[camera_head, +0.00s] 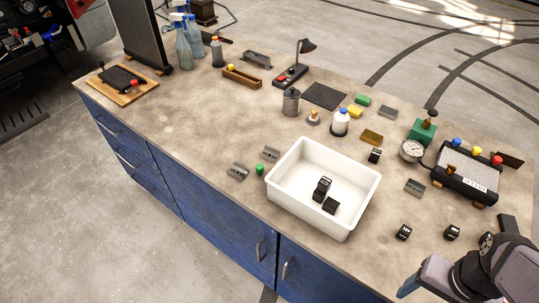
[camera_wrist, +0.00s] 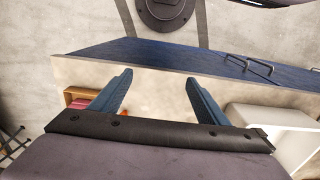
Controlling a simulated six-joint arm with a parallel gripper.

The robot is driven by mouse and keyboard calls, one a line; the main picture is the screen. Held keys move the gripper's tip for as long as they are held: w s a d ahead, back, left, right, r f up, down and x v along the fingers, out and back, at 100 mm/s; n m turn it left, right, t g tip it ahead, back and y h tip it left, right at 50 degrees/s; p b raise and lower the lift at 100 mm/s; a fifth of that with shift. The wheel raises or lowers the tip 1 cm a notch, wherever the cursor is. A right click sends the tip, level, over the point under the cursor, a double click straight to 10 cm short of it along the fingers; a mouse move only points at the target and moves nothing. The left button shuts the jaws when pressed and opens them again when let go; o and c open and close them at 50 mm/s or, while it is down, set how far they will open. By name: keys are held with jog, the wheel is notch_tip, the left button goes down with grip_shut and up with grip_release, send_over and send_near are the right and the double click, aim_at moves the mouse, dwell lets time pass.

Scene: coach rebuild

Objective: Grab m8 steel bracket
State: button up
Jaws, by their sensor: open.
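Several small grey metal brackets lie on the workbench in the head view: one left of the white tray (camera_head: 237,171), one just behind it (camera_head: 271,153), one right of the tray (camera_head: 415,187) and one at the back (camera_head: 388,112). I cannot read any marking that tells which is the M8 steel bracket. My gripper (camera_head: 408,287) is at the lower right, by the bench's front edge and apart from the brackets. In the wrist view, my gripper (camera_wrist: 159,77) has its two blue fingers spread with nothing between them.
The white tray (camera_head: 285,205) holds several black blocks. Other black blocks (camera_head: 403,232) lie right of it. A gauge (camera_head: 412,150), a green-based device (camera_head: 422,131) and a box with coloured knobs (camera_head: 468,172) stand at the right. The bench's left middle is clear.

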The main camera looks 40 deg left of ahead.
jog(key=w+a+r+n+t+h+b, duration=0.1)
jog(key=w+a+n+h+b, duration=0.2)
jog(key=w+n, duration=0.35)
jog(key=w+a+r+n+t+b, duration=0.1)
jog(key=w+a+r+n+b, duration=0.1)
jog(key=w+a+n, duration=0.5)
jog(key=w+a+f+n+t+b, duration=0.1)
jog(key=w+a+n+t+b, duration=0.3)
jog(key=w+a+n, duration=0.7)
jog(key=s+a+n+t+y+b, duration=0.1)
jog(key=s+a+n+t+b, duration=0.2)
jog(key=a, duration=0.9)
jog(key=s+a+n+t+y+b, duration=0.1)
jog(key=s+a+n+t+y, duration=0.3)
jog(key=a, duration=0.7)
jog(key=s+a+n+t+h+b, duration=0.15)
jog(key=a+n, duration=0.45)
jog(key=a, duration=0.6)
jog(key=g, duration=0.1)
send_near(272, 149)
jog(key=shift+w+d+y, duration=0.2)
jog(key=shift+w+y, duration=0.2)
jog(key=shift+y, duration=0.05)
jog(key=shift+w+f, duration=0.1)
jog(key=shift+f, duration=0.05)
jog(key=shift+p+x, duration=1.5)
jog(key=shift+x, duration=2.15)
